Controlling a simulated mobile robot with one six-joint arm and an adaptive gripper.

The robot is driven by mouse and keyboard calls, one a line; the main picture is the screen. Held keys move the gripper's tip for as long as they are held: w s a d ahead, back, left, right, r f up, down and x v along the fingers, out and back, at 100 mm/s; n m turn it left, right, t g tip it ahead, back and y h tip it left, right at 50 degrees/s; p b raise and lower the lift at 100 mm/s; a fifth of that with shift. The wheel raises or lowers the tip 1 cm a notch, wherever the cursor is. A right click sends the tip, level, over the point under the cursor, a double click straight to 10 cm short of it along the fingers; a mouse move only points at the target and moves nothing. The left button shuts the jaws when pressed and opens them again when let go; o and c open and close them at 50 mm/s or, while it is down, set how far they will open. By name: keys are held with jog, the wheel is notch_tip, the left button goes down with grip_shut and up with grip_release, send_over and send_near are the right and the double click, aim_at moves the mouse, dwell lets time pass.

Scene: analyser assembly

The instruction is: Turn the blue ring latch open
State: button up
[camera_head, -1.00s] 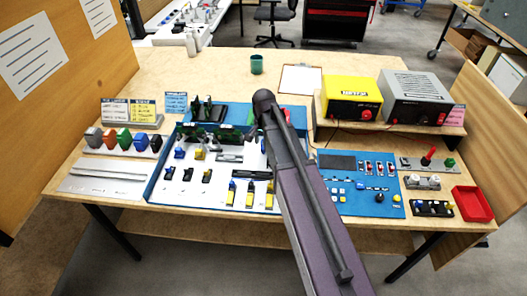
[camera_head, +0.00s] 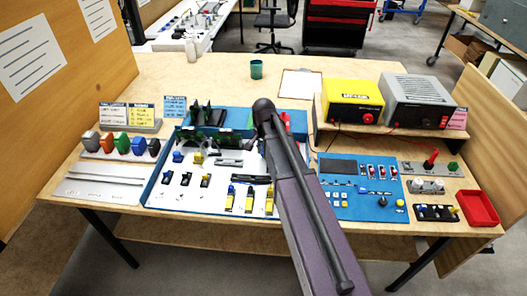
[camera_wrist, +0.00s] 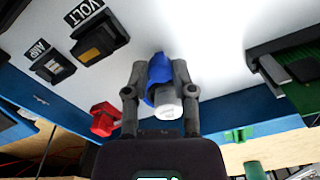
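The blue ring latch (camera_wrist: 158,75) shows in the wrist view at the white panel, around or against a grey-white cylinder (camera_wrist: 167,108). My gripper (camera_wrist: 160,70) has one dark finger on each side of the latch, and both fingers appear to touch it. In the head view my arm hides both the gripper and the latch, over the right part of the blue-framed panel (camera_head: 155,190).
A red part (camera_wrist: 105,118) lies close left of my gripper in the wrist view. Black connectors marked VOLT (camera_wrist: 98,42) and AMP (camera_wrist: 52,66) are at upper left. A green board (camera_wrist: 305,85) is at right. A blue control board (camera_head: 340,205) stands right of my arm.

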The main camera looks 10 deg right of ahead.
grip_shut()
jog(key=shift+d, duration=0.1)
jog(key=n, duration=0.1)
jog(key=d+n, duration=0.1)
jog(key=s+n, duration=0.1)
jog(key=n, duration=0.1)
jog(key=shift+d, duration=0.25)
jog(key=d+n, duration=0.1)
jog(key=n, duration=0.1)
jog(key=d+n, duration=0.1)
jog(key=n, duration=0.2)
jog(key=shift+d+n, duration=0.2)
jog(key=shift+n, duration=0.1)
jog(key=o, duration=0.8)
grip_release()
jog(key=shift+w, duration=0.1)
jog(key=shift+c, duration=0.2)
